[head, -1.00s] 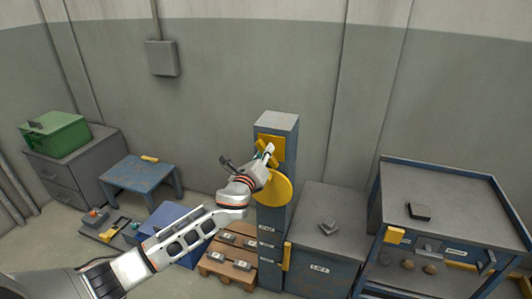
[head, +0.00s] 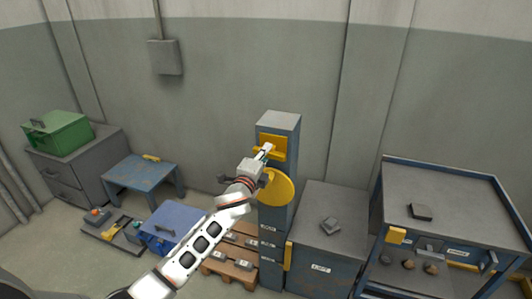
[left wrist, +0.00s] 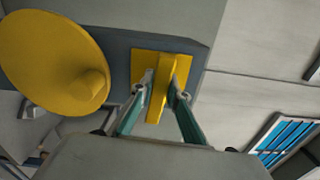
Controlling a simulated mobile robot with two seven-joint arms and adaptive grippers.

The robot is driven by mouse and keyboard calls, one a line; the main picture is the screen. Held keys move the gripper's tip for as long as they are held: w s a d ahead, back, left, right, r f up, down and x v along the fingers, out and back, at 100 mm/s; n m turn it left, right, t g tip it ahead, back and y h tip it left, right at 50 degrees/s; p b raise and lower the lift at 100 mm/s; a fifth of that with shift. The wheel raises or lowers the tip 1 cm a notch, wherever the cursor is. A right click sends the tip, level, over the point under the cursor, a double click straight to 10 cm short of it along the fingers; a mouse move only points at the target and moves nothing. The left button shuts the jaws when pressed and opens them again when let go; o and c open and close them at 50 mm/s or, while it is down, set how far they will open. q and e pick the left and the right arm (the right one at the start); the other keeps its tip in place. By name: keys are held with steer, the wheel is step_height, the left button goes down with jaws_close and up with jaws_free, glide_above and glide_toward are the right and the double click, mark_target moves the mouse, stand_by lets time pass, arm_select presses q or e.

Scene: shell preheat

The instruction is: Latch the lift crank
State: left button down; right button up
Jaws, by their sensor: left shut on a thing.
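A yellow latch bar (head: 256,149) sits on a square yellow plate (head: 279,143) near the top of the blue-grey lift column. My left gripper (head: 266,151) is shut on this bar. In the left wrist view the gripper (left wrist: 161,95) has one finger on each side of the bar (left wrist: 164,72), in front of the plate (left wrist: 181,62). The crank's yellow disc (head: 280,187) is just below on the same column. The wrist view shows the disc (left wrist: 40,60) with a round yellow knob (left wrist: 92,86), apart from the fingers. My right gripper is out of view.
The lift column (head: 284,121) stands against the wall. A grey-topped cabinet (head: 333,206) and a blue workbench (head: 445,200) stand to its right. A pallet (head: 218,268) is at its foot. A blue box (head: 170,216) lies left of my arm.

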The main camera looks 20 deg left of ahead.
arm_select(q)
steer(key=shift+n, duration=0.6)
steer(key=c, duration=2)
jaws_free()
steer(key=shift+o, duration=0.2)
steer(key=s, duration=1.2)
steer(key=shift+a, duration=0.25)
steer(key=shift+f, duration=0.1)
